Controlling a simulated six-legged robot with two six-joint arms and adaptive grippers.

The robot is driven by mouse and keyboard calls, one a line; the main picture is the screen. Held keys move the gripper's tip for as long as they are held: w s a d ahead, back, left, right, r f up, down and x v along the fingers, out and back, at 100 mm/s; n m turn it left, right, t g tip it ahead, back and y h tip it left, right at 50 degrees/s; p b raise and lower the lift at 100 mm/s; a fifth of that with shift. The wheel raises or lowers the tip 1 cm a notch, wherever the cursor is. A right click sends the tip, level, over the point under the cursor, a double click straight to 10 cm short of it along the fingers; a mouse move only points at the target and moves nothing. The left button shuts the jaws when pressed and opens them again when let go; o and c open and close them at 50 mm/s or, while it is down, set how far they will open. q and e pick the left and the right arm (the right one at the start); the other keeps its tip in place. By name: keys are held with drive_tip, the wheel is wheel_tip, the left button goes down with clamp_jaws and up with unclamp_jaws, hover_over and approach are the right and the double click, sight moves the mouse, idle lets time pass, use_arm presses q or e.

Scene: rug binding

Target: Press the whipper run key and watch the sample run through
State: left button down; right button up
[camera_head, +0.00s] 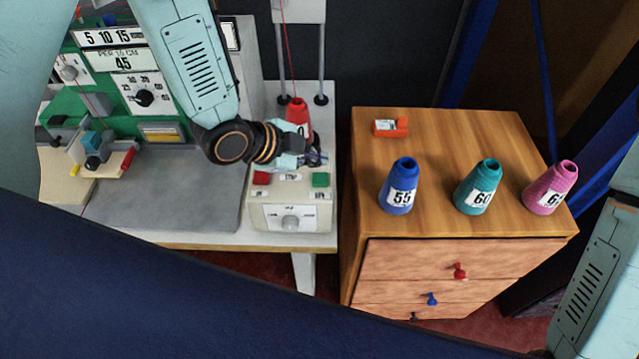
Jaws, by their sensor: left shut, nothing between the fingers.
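The whipper's machine (120,75) is green, with white number panels and a dial, at the upper left. A cream control box (290,212) stands at the front right of the white table. Which key is the run key I cannot read. My left gripper (318,158) is shut and empty just above the box, close behind the green key. Whether it touches the box I cannot tell. My right gripper is out of view.
A red thread cone (298,112) stands behind my left gripper. A wooden drawer cabinet (450,125) to the right bears blue (400,178), teal (470,198) and pink (542,200) cones and a small orange-red item (384,128). A gap separates table and cabinet.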

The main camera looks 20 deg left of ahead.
sight(320, 179)
use_arm(q)
wheel_tip(320, 179, down, 2)
drive_tip(key=shift+f+b, duration=0.2)
drive_tip(key=shift+b, duration=0.4)
drive_tip(key=shift+d+f, duration=0.1)
drive_tip(key=shift+f, duration=0.05)
drive_tip(key=shift+d, duration=0.1)
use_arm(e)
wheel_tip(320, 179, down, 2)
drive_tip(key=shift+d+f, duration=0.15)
use_arm(q)
drive_tip(key=shift+a, duration=0.2)
drive_tip(key=shift+d, duration=0.15)
